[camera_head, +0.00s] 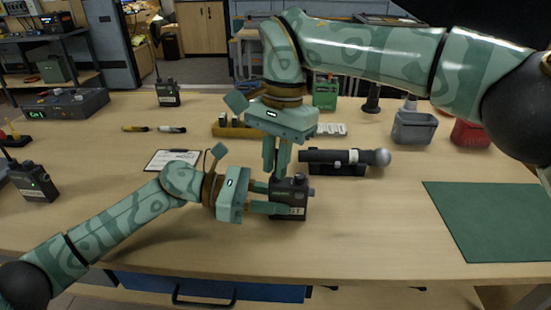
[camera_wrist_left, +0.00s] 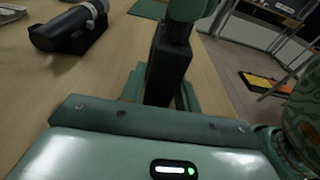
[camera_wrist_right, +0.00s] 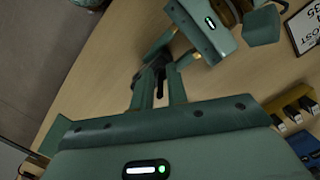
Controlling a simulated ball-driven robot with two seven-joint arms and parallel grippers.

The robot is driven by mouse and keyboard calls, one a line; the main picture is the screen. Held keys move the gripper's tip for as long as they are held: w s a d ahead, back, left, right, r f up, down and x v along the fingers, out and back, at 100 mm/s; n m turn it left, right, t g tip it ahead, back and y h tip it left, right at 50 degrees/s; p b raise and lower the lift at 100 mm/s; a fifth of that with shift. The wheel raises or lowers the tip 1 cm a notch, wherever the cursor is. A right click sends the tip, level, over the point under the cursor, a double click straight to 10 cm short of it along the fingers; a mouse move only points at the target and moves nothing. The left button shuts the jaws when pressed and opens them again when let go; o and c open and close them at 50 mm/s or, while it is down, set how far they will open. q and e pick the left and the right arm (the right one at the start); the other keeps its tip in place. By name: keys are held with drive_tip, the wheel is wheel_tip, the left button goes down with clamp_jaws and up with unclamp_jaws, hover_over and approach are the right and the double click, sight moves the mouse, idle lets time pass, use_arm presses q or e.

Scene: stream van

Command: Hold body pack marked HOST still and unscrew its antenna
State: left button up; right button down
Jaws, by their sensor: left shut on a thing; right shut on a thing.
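A dark body pack (camera_head: 292,202) stands upright on the table; the visible end of its label reads "ST". My left gripper (camera_head: 281,208) comes in from the left and is shut on the pack's body. In the left wrist view the pack (camera_wrist_left: 168,68) stands between the fingers. My right gripper (camera_head: 275,176) points down from above, shut at the antenna on top of the pack. The antenna itself is mostly hidden by the fingers. In the right wrist view the fingertips (camera_wrist_right: 158,88) close over the dark pack top.
A microphone (camera_head: 345,157) on a dark stand lies just right of the pack. Other body packs stand back left (camera_head: 167,96) and far left (camera_head: 33,181).

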drive_tip(key=c, duration=1.5)
unclamp_jaws()
drive_tip(key=shift+o, duration=0.2)
drive_tip(key=m, duration=0.4)
drive_tip(key=shift+t, duration=0.3)
drive_tip(key=m, duration=0.4)
drive_tip(key=shift+w+y, duration=0.1)
drive_tip(key=shift+y, duration=0.3)
drive_tip(key=shift+t, duration=0.3)
drive_tip(key=m, duration=0.4)
